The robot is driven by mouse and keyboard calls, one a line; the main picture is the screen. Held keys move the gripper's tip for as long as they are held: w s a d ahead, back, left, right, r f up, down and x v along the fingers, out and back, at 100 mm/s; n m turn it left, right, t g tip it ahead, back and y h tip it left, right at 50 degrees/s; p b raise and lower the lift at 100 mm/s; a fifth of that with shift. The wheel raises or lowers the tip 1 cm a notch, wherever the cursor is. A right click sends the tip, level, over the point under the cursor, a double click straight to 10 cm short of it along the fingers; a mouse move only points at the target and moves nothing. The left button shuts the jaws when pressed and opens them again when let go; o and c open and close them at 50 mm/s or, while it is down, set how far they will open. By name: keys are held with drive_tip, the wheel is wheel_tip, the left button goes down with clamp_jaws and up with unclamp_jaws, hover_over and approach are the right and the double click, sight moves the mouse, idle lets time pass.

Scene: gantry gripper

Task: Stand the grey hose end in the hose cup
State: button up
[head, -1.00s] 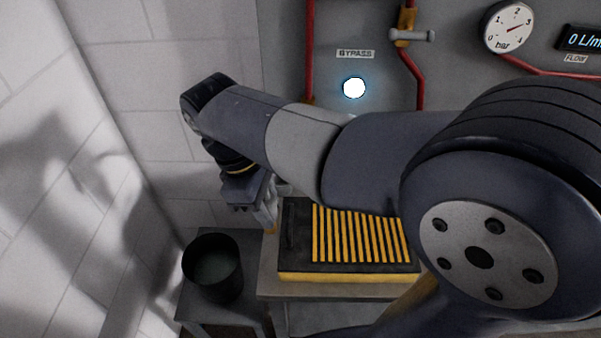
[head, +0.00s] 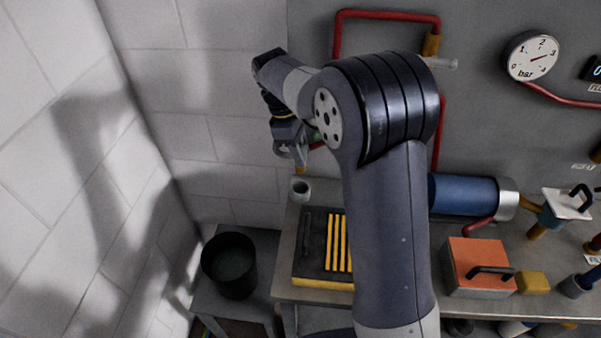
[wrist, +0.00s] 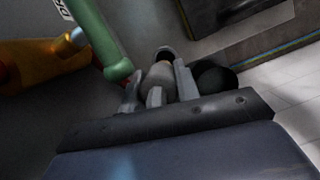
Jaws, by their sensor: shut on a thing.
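My gripper (head: 292,155) hangs above the back left corner of the bench, jaws pointing down. In the wrist view its fingers (wrist: 157,94) are shut on a grey rounded piece, which looks like the grey hose end (wrist: 157,77). In the head view the jaws and wrist hide most of that piece. A small grey round cup, seemingly the hose cup (head: 300,189), stands on the bench just below my gripper, with a visible gap between them. Its round rim seems to show just beyond the held piece in the wrist view (wrist: 165,54).
A black bucket (head: 230,266) stands on a lower stand to the left. A black mat with yellow bars (head: 314,240) lies in front of the cup. A green pipe part (wrist: 118,68) is close beside my fingers. An orange box (head: 478,265) and blue cylinder (head: 463,195) are right.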

wheel_tip(320, 180, down, 9)
drive_tip(key=shift+s+r+p, duration=0.1)
drive_tip(key=shift+s+p, duration=0.05)
drive_tip(key=shift+p, duration=0.35)
drive_tip(key=shift+w+f+p, duration=0.2)
drive_tip(key=shift+f+p, duration=0.1)
drive_tip(key=shift+f, duration=0.1)
drive_tip(key=shift+f, duration=0.1)
drive_tip(key=shift+f, duration=0.15)
drive_tip(key=o, duration=1.1)
drive_tip(key=b+v, duration=0.1)
drive_tip(key=v, duration=1.1)
drive_tip(key=shift+r+b, duration=0.2)
drive_tip(key=shift+b, duration=0.2)
